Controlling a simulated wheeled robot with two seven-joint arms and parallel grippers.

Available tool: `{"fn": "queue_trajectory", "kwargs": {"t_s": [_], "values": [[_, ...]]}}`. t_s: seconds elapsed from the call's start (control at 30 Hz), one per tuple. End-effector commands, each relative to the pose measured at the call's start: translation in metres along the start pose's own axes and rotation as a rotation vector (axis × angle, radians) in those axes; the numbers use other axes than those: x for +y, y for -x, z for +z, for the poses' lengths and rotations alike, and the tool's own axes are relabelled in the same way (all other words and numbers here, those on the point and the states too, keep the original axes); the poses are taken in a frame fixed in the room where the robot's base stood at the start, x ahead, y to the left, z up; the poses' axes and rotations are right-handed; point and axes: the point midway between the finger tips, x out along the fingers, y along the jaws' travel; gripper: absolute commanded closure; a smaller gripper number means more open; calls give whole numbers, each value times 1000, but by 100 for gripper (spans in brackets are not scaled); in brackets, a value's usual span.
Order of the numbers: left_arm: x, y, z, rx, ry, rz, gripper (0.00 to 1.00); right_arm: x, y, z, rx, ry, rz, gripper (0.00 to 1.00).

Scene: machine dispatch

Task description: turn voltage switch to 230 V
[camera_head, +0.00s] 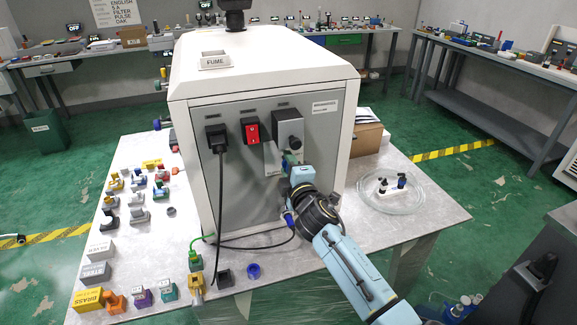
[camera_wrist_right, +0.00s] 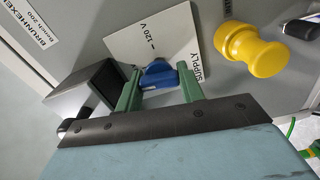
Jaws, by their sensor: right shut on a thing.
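The voltage switch is a blue knob (camera_wrist_right: 158,75) on a white plate (camera_wrist_right: 152,38) printed "SUPPLY" and "120 V" in the right wrist view. The 120 V mark with its dash lies just above the knob; no 230 V mark shows. My right gripper (camera_wrist_right: 160,90) has its green fingers on both sides of the knob and is shut on it. In the head view my right gripper (camera_head: 291,162) reaches the lower panel of the white machine (camera_head: 262,65) and hides the knob. My left gripper is out of view.
A yellow knob (camera_wrist_right: 252,50) sits right of the plate, and a dark box (camera_wrist_right: 92,88) protrudes at left. Above the gripper are a red switch (camera_head: 251,131) and a black plug (camera_head: 216,138) with a hanging cable. A glass dish (camera_head: 391,192) stands at right; small parts crowd the table's left.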

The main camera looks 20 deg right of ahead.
Motion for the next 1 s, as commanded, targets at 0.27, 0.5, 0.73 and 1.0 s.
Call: {"fn": "queue_trajectory", "kwargs": {"t_s": [0.27, 0.5, 0.73, 1.0], "values": [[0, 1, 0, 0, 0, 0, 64, -1, 0, 0, 0, 116, -1, 85], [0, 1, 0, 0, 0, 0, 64, -1, 0, 0, 0, 150, -1, 85], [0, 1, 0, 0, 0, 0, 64, -1, 0, 0, -1, 154, -1, 85], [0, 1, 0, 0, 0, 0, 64, -1, 0, 0, -1, 153, -1, 45]]}}
